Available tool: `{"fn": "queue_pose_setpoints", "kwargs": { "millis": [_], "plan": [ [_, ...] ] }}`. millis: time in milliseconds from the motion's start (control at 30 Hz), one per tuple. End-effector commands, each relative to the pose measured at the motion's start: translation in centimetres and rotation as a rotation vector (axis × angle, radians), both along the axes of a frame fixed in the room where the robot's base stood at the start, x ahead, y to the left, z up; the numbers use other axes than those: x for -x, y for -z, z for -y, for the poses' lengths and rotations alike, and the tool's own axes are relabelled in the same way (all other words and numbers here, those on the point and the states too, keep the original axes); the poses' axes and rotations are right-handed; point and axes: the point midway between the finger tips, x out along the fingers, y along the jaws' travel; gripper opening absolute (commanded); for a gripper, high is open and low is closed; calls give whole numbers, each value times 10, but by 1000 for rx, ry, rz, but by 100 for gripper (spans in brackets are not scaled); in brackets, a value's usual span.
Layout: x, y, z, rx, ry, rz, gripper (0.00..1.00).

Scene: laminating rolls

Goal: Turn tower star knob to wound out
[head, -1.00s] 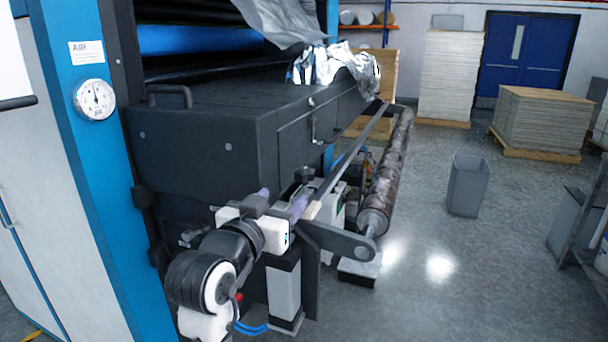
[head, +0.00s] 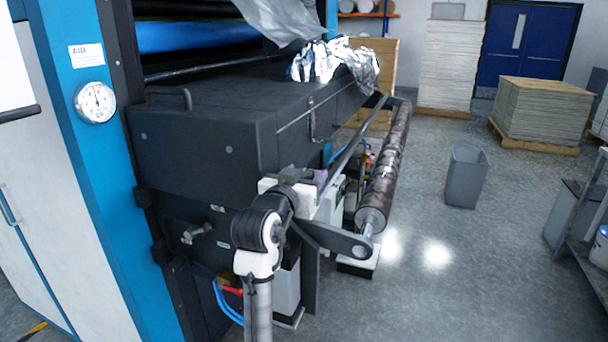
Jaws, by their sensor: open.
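My gripper (head: 308,176), with a white body and purplish fingers, is at the near end of the bar beside the dark machine box. Its fingers are open but small and partly hidden by my own wrist. I cannot make out the tower star knob now; my gripper and wrist cover the place where a small black knob showed earlier. The white and grey tower (head: 330,205) shows only in part behind my gripper. I cannot tell whether the fingers touch anything.
A dark roller (head: 385,185) runs back from the bracket (head: 335,238) at right. The machine box (head: 200,150) stands close on the left, with a small handle (head: 196,232) on its front. A grey bin (head: 466,177) stands on open floor.

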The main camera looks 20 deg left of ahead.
Motion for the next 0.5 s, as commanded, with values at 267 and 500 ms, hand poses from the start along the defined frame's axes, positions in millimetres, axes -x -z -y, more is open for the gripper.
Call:
{"fn": "queue_pose_setpoints", "kwargs": {
  "millis": [267,500],
  "plan": [
    [0,0,0,0,0,0,36],
    [1,0,0,0,-1,0,15]
  ]
}}
